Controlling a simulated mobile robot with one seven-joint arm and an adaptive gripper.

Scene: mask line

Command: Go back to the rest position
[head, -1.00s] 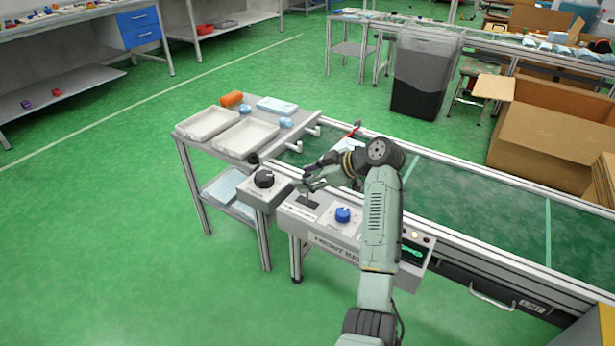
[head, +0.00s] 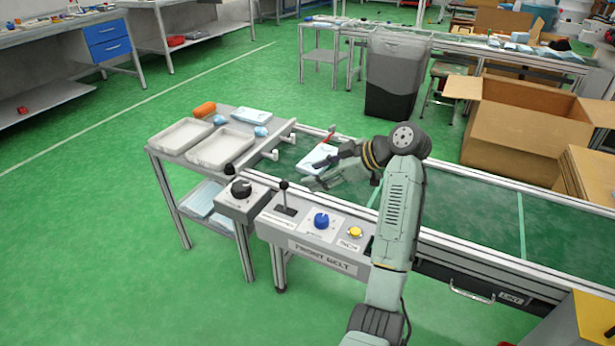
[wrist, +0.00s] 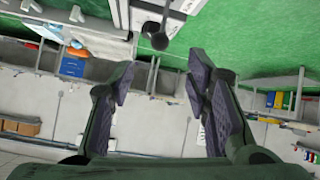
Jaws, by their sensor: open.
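My gripper (head: 313,174) is open and empty in the head view, above the green belt (head: 460,195) and behind the control panel (head: 300,240). In the wrist view my gripper (wrist: 160,82) shows two dark padded fingers wide apart with nothing between them. A black-knobbed lever (head: 284,193) stands on the panel, to the left of and apart from the fingers in the head view. My arm covers the right part of the panel.
The panel also has a blue knob (head: 321,221) and a yellow button (head: 355,231). A black knob (head: 241,188) sits on a box at left. A side table holds white trays (head: 222,148). Open green floor lies front left.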

